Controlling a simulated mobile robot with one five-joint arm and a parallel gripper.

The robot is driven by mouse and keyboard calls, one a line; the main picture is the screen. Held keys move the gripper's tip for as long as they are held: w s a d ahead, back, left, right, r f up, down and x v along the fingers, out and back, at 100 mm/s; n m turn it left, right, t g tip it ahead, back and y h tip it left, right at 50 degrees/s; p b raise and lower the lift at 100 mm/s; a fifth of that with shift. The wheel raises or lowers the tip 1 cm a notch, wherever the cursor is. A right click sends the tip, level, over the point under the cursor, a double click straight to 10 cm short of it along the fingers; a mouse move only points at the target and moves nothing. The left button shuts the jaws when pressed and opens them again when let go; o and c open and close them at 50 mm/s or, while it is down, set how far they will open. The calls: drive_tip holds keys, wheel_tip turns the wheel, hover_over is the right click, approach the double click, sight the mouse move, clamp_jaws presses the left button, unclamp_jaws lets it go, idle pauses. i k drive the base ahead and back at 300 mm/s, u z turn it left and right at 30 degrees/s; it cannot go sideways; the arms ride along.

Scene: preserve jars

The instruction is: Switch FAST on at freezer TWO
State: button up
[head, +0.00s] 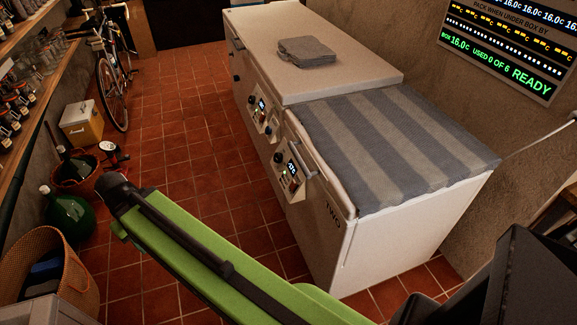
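Freezer TWO (345,240) is the nearer white chest freezer, with "TWO" lettered in dark on its side near the front corner. Its lid is down under a grey striped cover. Its control panel (291,172) is on the front face, facing left, with a small lit display, a dark knob and small controls below. The FAST switch cannot be picked out at this size, nor whether it is on. My green arm link crosses the foreground in front of the freezer, below and left of the panel. My gripper is not in view.
Another white freezer (350,68) stands behind, with a similar panel (262,115) and folded grey cloth (306,51) on top. The tiled floor left of the freezers is clear. A bicycle (112,65), cooler box (81,123), green demijohn (69,220) and baskets (75,285) line the left wall.

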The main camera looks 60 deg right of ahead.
sight(292, 186)
drive_tip(key=z, duration=1.5)
drive_tip(key=k, duration=0.4)
drive_tip(key=z, duration=0.05)
drive_tip(key=i, duration=0.4)
drive_tip(key=z, duration=0.15)
